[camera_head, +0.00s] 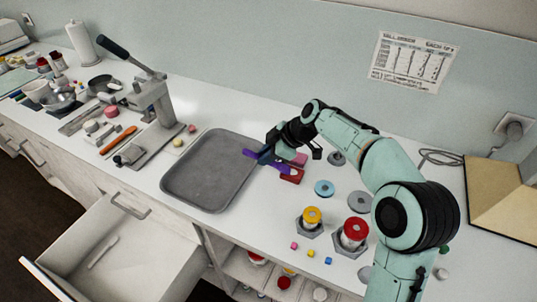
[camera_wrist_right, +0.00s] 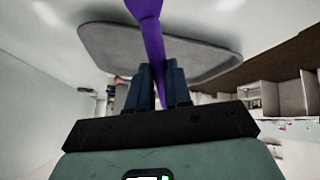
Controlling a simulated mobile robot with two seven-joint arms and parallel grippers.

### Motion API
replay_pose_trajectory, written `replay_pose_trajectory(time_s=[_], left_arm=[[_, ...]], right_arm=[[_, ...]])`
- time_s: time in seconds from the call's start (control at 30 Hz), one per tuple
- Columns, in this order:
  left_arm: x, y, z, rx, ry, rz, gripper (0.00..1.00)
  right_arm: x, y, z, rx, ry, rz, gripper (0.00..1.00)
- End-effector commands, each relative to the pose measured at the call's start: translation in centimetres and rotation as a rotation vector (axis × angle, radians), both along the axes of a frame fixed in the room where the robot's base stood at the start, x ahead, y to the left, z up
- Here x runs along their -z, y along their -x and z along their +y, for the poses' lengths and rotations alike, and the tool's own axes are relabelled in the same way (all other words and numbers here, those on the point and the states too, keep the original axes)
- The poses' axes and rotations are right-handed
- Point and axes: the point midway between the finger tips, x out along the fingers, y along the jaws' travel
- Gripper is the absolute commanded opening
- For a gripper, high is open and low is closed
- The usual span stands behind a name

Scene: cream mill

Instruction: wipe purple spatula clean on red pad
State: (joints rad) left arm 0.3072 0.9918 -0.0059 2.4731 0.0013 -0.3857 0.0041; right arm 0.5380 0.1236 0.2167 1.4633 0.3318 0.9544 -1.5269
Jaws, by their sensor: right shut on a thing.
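The purple spatula (camera_head: 250,153) is in my right gripper (camera_head: 266,155), at the right rim of the grey tray. The gripper is shut on it, and it sticks out on both sides of the fingers. In the right wrist view the spatula (camera_wrist_right: 151,35) runs up from between the fingers (camera_wrist_right: 159,68) and widens toward the top edge. The red pad (camera_head: 291,177) lies on the counter just right of the tray. The spatula's right end is close to the red pad or over it; I cannot tell whether they touch. My left gripper is not in view.
The grey tray (camera_head: 181,190) is empty. A pink block (camera_head: 299,159) lies behind the red pad. A blue ring (camera_head: 324,188) and yellow-topped (camera_head: 312,216) and red-topped (camera_head: 355,232) jars stand to the right. A lever press (camera_head: 152,98) stands left. A drawer (camera_head: 118,246) is open in front.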

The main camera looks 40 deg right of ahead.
Motion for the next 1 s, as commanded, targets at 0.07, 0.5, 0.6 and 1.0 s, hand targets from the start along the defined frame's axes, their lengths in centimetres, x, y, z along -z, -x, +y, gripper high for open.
replay_pose_trajectory(time_s=[0.07,0.5,0.6,1.0], left_arm=[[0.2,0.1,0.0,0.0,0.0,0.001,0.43],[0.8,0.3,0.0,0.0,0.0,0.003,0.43],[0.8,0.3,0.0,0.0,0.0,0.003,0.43],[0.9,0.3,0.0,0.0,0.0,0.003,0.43]], right_arm=[[0.1,0.1,-0.2,0.002,0.001,0.0,0.0],[0.1,0.8,-1.3,0.001,0.001,0.0,0.0],[0.1,0.6,-1.0,-0.001,0.001,0.0,0.0],[0.0,0.0,-0.1,0.001,0.0,0.001,0.0]])
